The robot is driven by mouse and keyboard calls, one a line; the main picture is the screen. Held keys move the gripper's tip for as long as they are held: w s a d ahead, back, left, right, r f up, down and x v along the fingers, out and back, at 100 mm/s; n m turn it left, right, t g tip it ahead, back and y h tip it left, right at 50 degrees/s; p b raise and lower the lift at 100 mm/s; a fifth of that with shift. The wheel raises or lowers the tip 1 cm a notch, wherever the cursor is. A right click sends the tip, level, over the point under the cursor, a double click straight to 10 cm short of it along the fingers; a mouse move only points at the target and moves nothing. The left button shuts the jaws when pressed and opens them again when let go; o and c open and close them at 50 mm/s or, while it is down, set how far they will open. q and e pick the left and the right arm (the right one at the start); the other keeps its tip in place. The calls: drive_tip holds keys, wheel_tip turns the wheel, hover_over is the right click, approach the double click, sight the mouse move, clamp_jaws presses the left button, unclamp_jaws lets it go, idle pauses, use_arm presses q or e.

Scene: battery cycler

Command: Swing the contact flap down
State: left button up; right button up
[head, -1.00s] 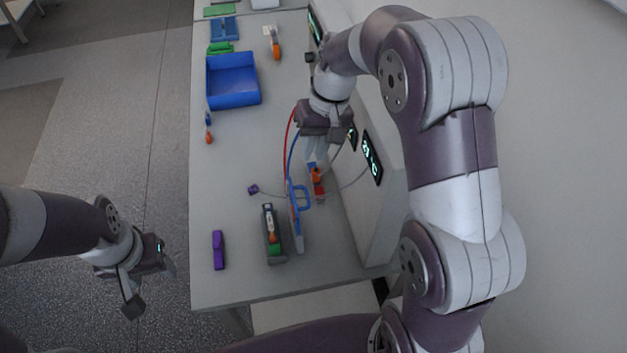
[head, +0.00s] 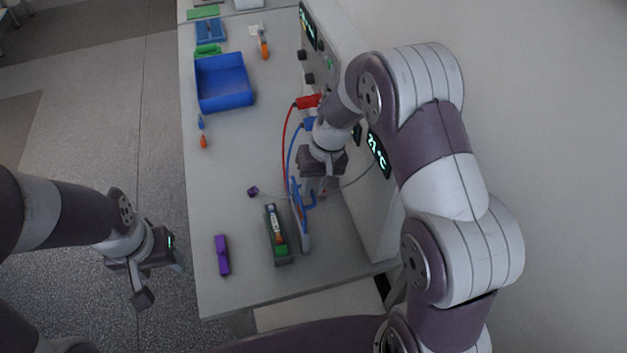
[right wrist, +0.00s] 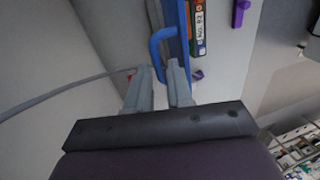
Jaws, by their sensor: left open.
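The contact flap (head: 302,232), a blue and grey plate with a blue loop handle (head: 309,201), stands beside the dark cell holder (head: 283,260). The holder carries a labelled cell (head: 273,222) and a green block. My right gripper (head: 318,192) is low beside the handle, its fingers partly hidden by the wrist. In the right wrist view the blue handle (right wrist: 155,44) reaches down toward the gap between the fingertips (right wrist: 163,70). The fingers stand apart; contact with the handle is unclear. My left gripper (head: 163,283) is open and empty, off the table's left edge.
A cycler cabinet (head: 352,205) with lit displays stands right of the flap. Red (head: 308,102) and blue (head: 308,124) plugs carry cables nearby. A purple piece (head: 222,255) lies left of the holder.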

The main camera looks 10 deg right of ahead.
drive_tip(key=shift+d+f, duration=0.1)
clamp_jaws()
idle(1.4)
